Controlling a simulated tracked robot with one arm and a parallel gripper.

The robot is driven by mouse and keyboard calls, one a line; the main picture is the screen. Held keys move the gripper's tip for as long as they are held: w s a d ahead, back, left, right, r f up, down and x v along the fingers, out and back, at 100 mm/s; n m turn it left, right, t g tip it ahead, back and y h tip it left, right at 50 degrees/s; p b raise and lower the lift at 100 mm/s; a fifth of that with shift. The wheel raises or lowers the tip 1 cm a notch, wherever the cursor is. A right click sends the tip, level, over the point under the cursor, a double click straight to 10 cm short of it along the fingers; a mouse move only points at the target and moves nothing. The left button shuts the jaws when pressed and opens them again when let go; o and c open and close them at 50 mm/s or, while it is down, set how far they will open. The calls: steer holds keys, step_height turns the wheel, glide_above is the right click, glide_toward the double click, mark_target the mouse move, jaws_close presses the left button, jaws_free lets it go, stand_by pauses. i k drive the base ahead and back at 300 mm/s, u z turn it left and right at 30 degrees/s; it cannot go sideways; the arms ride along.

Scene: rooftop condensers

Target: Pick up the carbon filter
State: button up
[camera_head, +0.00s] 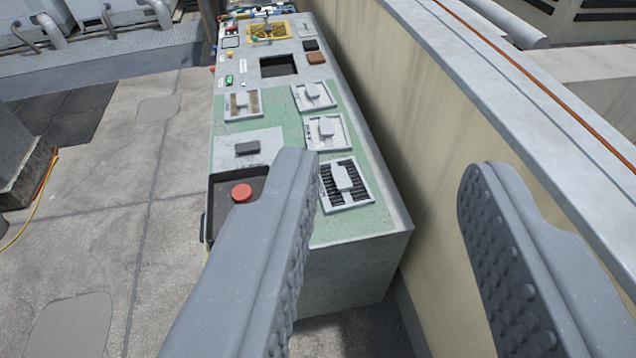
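A square filter with a pale frame, black pleats and a light grey grip block (345,185) lies on the green top near the front right corner of the long bench (395,222). Its dark fill suits the carbon filter, though I see no readable label. My gripper (390,168) is open and empty, with its fingers wide apart. The right finger shows in front of the parapet wall.
Similar framed filters with grip blocks lie farther back: a brown one (242,104) and two pale ones (313,96) (326,132). A red knob (241,193) sits in a dark recess at left. The parapet wall (400,110) runs close along the bench's right; open paving (110,210) lies left.

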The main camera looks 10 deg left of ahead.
mark_target(343, 186)
steer(key=u, duration=0.1)
steer(key=i, duration=1)
steer(key=z, duration=0.1)
